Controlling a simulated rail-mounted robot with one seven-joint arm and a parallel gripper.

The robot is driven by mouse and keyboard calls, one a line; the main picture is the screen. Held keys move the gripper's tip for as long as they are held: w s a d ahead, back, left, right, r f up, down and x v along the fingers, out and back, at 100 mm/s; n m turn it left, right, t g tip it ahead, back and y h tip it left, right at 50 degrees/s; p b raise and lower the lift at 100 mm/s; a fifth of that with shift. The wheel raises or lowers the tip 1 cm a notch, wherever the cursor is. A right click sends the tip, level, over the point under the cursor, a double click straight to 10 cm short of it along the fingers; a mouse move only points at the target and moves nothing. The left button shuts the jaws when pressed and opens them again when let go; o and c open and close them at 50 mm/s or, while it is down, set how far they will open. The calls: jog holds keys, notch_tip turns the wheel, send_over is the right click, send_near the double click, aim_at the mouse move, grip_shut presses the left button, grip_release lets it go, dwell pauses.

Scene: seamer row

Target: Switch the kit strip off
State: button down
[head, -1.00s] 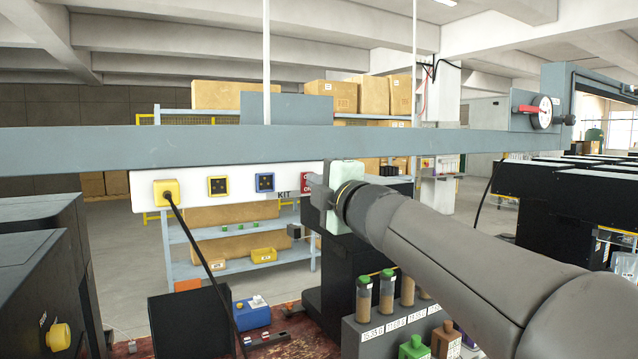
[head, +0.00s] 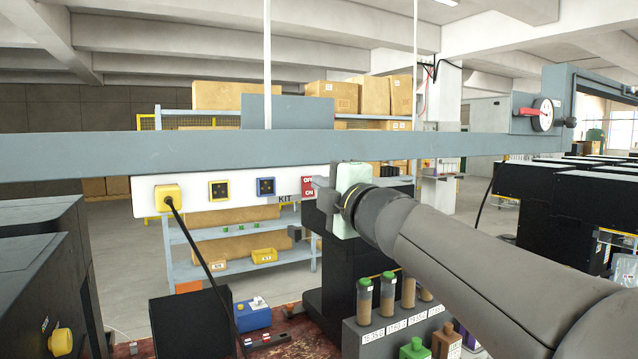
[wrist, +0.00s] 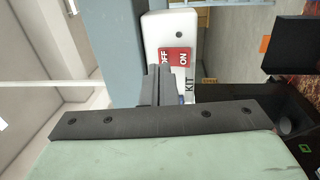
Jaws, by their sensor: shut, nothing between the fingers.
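The kit strip (head: 200,205) is a long white bar below the grey beam, with a KIT label (head: 286,199) near its right end. Its red switch (head: 308,186) is marked OFF above and ON below in the head view; which side is pressed in I cannot tell. My gripper (head: 319,184) is shut and empty, just right of the switch in the head view. In the wrist view the shut fingers (wrist: 158,84) point toward the strip's end, close to the red switch (wrist: 176,57). Whether they touch it I cannot tell.
A yellow plug (head: 167,197) with a hanging black cable sits at the strip's left. The grey beam (head: 250,147) runs just above the strip. Below my arm stands a rack of green-capped tubes (head: 388,292). A blue box (head: 253,315) lies on the reddish bench.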

jog(key=s+d+r, duration=0.1)
jog(key=s+d, duration=0.5)
jog(key=s, duration=0.4)
jog(key=shift+r, duration=0.25)
jog(key=shift+a, duration=0.1)
jog(key=d+f+m+g+h, duration=0.2)
jog(key=d+f+m+h, duration=0.5)
jog(key=f, duration=0.5)
jog(key=d+f+m+g+h, duration=0.2)
jog(key=d+f+m+h, duration=0.3)
jog(key=f+m, duration=0.55)
jog(key=s+a+f+m+g+y, duration=0.2)
jog(key=s+f+m+g, duration=0.4)
jog(key=s+f+g, duration=0.6)
jog(key=s+f, duration=0.8)
jog(key=f, duration=0.2)
jog(key=shift+s+f, duration=0.15)
jog(key=shift+f, duration=0.05)
